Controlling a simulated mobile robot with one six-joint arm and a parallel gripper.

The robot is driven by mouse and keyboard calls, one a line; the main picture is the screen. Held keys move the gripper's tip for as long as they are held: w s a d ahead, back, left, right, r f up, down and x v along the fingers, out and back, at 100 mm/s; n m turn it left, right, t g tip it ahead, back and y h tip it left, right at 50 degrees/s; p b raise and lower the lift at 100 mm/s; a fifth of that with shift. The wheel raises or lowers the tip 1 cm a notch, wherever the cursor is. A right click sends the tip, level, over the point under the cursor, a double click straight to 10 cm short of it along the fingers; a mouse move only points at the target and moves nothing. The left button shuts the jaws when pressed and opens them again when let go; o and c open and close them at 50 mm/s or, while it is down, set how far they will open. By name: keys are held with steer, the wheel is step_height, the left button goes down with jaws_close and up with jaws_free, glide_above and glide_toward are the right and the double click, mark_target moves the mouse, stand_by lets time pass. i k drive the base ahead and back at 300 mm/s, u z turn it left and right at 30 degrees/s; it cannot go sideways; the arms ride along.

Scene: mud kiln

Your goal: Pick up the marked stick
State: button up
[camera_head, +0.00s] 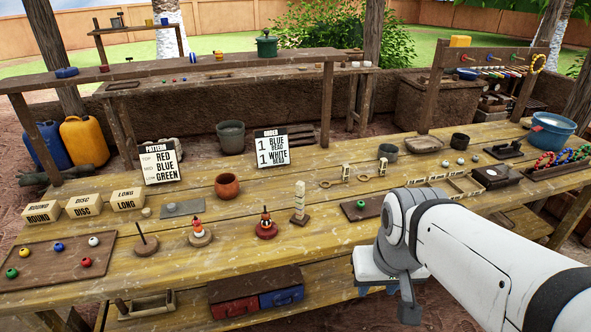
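I cannot tell for certain which thing is the marked stick. A pale upright stick with band-like divisions (299,197) stands on a small dark base at mid-table. A plain dark peg (142,236) stands on a round base farther left. My white arm reaches in from the lower right. Its end, my gripper (377,288), hangs low at the table's front edge, right of and nearer than the pale stick and apart from it. Small blue parts show there, but the fingers are too unclear to judge their opening. I see nothing held in it.
Two stacked-ring toys (200,234) (266,228) stand between the peg and the pale stick. A clay pot (227,186) and two signs (161,161) (271,147) stand behind. A bead tray (40,268) lies at left. A dark tray (361,209) lies near my arm.

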mark_target(299, 219)
steer(key=i, duration=0.95)
steer(key=z, duration=0.05)
